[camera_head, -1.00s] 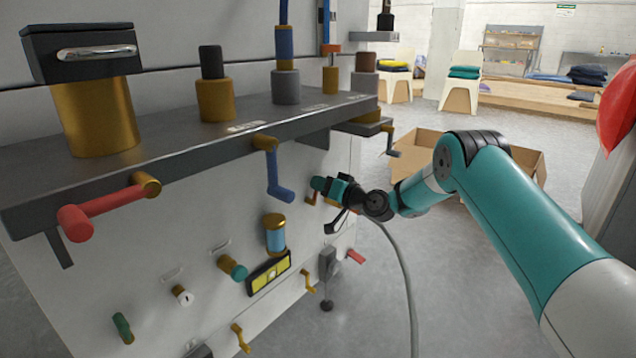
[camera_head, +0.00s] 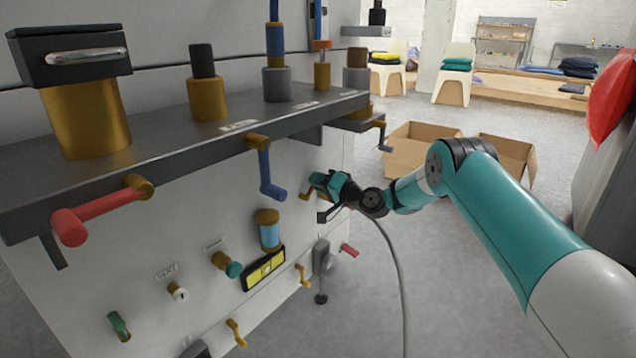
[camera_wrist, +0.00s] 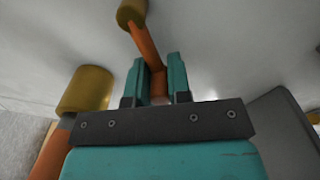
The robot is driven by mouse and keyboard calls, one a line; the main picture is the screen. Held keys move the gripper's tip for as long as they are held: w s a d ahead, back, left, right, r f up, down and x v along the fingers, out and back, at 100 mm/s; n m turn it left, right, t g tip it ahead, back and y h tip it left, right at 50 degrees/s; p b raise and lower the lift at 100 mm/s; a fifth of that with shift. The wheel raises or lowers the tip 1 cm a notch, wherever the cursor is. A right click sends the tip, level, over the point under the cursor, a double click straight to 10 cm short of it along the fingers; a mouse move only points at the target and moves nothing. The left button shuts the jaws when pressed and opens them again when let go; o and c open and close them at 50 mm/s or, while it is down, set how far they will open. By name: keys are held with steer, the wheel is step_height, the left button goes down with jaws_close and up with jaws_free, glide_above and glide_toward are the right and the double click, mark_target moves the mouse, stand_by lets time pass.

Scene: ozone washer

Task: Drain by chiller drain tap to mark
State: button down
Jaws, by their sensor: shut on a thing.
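My gripper (camera_wrist: 165,78) is shut on an orange tap lever (camera_wrist: 146,48) that hangs from a brass hub (camera_wrist: 131,11) on the pale panel. No label shows beside it, so I cannot tell by name which tap it is. A second brass hub (camera_wrist: 86,90) with an orange lever is at the left in the wrist view. In the head view, my gripper (camera_head: 322,181) is at the panel's right side, beside a small orange lever (camera_head: 306,191). A brass-capped sight glass with blue liquid (camera_head: 269,236) is left of it; its mark is too small to read.
A blue crank (camera_head: 268,178) and a red crank (camera_head: 98,218) stick out under the shelf (camera_head: 190,143). A yellow level gauge (camera_head: 264,268) and small knobs sit lower on the panel. A grey hose (camera_head: 395,265) hangs below my wrist. Open floor and cardboard boxes (camera_head: 425,150) lie right.

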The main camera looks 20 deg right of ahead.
steer(key=shift+s+a, duration=0.1)
steer(key=c, duration=1.1)
jaws_free()
steer(key=v, duration=1.7)
steer(key=shift+s, duration=0.1)
steer(key=shift+r, duration=0.1)
